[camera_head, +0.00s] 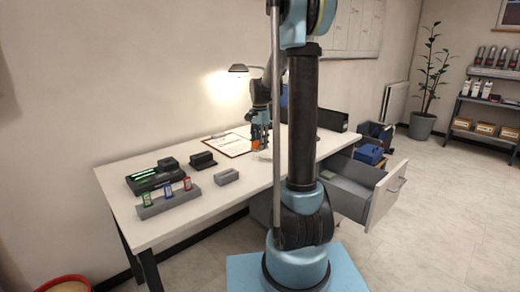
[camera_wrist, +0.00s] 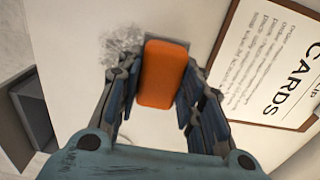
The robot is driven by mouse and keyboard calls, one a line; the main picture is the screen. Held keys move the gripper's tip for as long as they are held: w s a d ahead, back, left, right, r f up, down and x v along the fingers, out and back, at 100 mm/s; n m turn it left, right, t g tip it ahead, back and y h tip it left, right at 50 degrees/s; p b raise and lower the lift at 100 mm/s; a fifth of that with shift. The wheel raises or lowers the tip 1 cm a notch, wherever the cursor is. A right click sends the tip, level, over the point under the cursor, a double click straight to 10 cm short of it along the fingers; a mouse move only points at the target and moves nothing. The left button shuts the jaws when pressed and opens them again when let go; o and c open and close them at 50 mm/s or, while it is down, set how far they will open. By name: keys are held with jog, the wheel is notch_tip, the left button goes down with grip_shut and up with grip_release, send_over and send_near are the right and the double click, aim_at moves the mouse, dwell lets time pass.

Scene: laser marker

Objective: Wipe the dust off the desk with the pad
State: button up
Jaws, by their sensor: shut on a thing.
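An orange pad (camera_wrist: 162,74) is between the fingers of my gripper (camera_wrist: 160,92) in the wrist view, and the gripper is shut on it. In the head view the pad (camera_head: 256,143) shows as a small orange patch below my gripper (camera_head: 259,138), over the white desk (camera_head: 240,181), beside the clipboard. A patch of grey, wispy dust (camera_wrist: 122,45) lies on the desk just left of the pad in the wrist view. I cannot tell whether the pad touches the desk. My arm hides part of the desk in the head view.
A clipboard headed "CARDS" (camera_wrist: 268,60) lies right of my gripper in the wrist view. Grey devices and a holder with coloured cards (camera_head: 167,201) stand on the desk's left. A lamp (camera_head: 238,68) stands behind. An open drawer (camera_head: 365,190) juts out on the right.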

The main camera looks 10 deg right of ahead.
jog(key=shift+r, duration=1.8)
